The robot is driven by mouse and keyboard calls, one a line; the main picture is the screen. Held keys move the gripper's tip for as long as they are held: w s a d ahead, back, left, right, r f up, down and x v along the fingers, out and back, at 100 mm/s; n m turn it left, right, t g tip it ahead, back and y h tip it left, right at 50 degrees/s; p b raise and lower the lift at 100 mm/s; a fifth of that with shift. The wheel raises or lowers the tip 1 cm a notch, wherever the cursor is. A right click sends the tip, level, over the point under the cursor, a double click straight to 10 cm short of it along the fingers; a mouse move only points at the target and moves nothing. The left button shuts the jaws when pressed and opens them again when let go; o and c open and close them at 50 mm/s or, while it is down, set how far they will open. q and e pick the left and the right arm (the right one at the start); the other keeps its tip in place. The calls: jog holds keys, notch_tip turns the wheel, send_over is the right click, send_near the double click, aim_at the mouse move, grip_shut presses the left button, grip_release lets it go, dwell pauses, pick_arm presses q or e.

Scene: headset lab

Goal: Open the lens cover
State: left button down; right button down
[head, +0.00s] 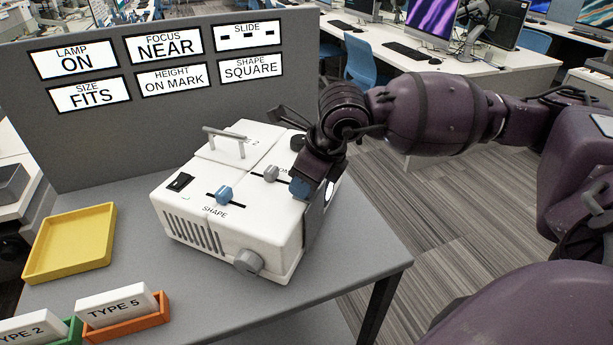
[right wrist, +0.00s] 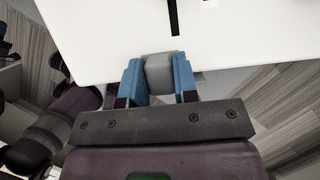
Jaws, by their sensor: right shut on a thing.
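A white projector (head: 235,228) stands on the grey table. On its right side, below my gripper, a grey plate (head: 314,220) shows that looks like the lens cover; my gripper and arm hide part of it. My right gripper (head: 299,187) is at the top right edge of the projector. In the right wrist view its blue fingers (right wrist: 158,80) are shut on a grey tab (right wrist: 158,68) at the white top's edge. Whether the tab belongs to the cover cannot be told for certain. My left gripper is not in view.
The top carries a blue SHAPE slider (head: 224,194), a grey slider (head: 271,173), a black switch (head: 180,182) and a handle (head: 226,141). A grey knob (head: 248,262) is on the front. A yellow tray (head: 70,245) and an orange holder (head: 125,326) stand left. A panel (head: 110,135) rises behind.

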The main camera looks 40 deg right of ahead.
jog(key=c, duration=0.9)
grip_release()
jog(key=shift+w+d, duration=0.1)
jog(key=shift+d, duration=0.05)
jog(key=shift+s+d+r, duration=0.15)
jog(key=shift+s+r, duration=0.05)
jog(key=shift+r, duration=0.35)
jog(key=p+v, duration=0.1)
jog(key=v, duration=0.8)
jog(key=shift+s+r, duration=0.15)
jog(key=shift+r, duration=0.2)
jog(key=shift+s+f, duration=0.1)
